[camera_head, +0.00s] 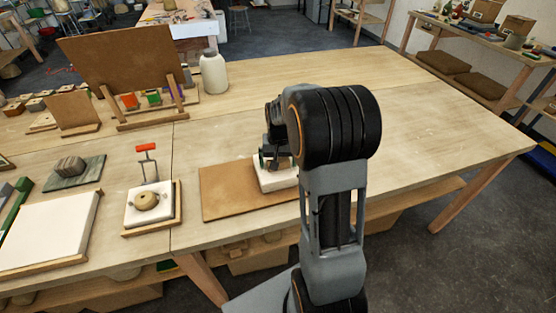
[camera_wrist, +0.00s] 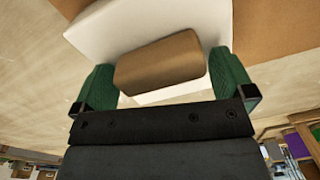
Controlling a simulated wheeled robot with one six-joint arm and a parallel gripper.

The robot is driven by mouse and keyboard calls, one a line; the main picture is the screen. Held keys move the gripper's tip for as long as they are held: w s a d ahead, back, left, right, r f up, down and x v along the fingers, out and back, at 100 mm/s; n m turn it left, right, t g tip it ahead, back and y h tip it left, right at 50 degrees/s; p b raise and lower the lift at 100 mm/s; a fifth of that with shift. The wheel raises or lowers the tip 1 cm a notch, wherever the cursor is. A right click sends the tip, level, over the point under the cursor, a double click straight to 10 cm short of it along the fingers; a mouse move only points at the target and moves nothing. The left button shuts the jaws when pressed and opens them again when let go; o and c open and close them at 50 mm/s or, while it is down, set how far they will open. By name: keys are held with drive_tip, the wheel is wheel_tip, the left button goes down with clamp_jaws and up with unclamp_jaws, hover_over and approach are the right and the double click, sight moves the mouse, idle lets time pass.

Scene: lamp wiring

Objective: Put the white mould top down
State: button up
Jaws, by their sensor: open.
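The white mould top (camera_head: 277,179) is a white slab on the right part of a brown board (camera_head: 225,197), partly hidden behind my arm. In the wrist view the white mould top (camera_wrist: 205,22) fills the upper middle, with a brown block-shaped handle (camera_wrist: 160,62) on it. My gripper (camera_wrist: 162,72) is open, with one green finger on each side of the handle. In the head view my gripper (camera_head: 272,157) is just above the mould top.
A white mould part (camera_head: 140,217) with a round tan lump sits in a wooden frame on the left. A large white slab (camera_head: 45,235) lies at far left. A white jar (camera_head: 214,74) stands behind. The table's right side is clear.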

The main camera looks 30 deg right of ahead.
wheel_tip(320, 180, up, 11)
drive_tip(key=s+a+n+t, duration=0.3)
drive_tip(key=s+a+n, duration=0.2)
drive_tip(key=s+a, duration=0.6)
drive_tip(key=s, duration=0.4)
drive_tip(key=shift+s+a+f+t, duration=0.25)
drive_tip(key=shift+f+t, duration=0.05)
drive_tip(key=shift+t, duration=0.1)
